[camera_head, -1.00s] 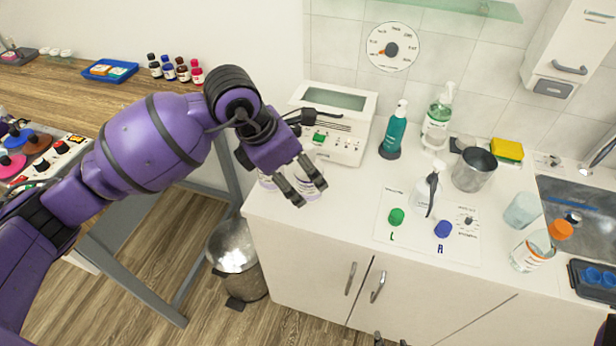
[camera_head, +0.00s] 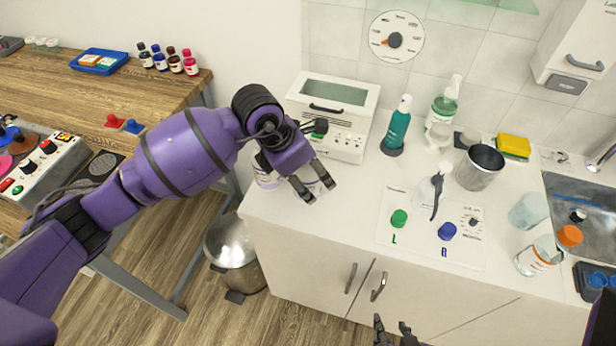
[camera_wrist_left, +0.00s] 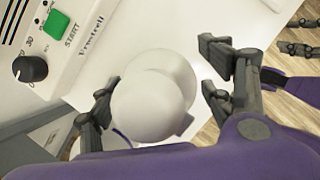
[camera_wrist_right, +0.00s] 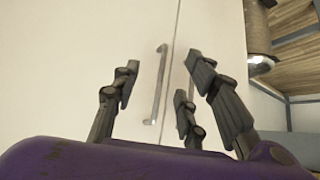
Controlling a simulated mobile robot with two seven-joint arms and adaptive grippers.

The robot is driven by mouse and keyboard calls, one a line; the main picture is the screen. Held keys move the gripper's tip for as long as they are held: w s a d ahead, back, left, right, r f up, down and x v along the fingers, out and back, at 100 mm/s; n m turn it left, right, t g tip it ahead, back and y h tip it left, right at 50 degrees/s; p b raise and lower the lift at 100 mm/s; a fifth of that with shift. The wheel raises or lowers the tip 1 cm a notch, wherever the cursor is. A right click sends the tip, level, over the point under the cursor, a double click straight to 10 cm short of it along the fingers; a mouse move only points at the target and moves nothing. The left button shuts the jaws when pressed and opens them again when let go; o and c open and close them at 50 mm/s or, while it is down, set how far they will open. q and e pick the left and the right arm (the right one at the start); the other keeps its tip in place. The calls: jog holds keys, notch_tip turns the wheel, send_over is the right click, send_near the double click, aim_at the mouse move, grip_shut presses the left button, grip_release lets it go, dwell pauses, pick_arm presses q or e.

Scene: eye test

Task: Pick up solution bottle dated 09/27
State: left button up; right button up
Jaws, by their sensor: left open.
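Two white bottles stand at the left end of the white counter; their dates cannot be read. One bottle (camera_head: 265,176), with a purplish band, is left of my left gripper (camera_head: 320,191). The other bottle (camera_head: 313,184) is partly hidden by that gripper. In the left wrist view, a white-capped bottle (camera_wrist_left: 150,108) lies between the spread fingers of my left gripper (camera_wrist_left: 162,86), seen from above. The fingers do not clearly close on it. My right gripper (camera_head: 393,330) is empty and low in front of the cabinet doors; its fingers are apart in the right wrist view (camera_wrist_right: 163,70).
A white machine (camera_head: 335,115) stands close behind the left gripper. A metal bin (camera_head: 232,245) stands below the counter's left end.

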pick_arm(q)
jog(key=shift+f, duration=0.1)
jog(key=c, duration=1.6)
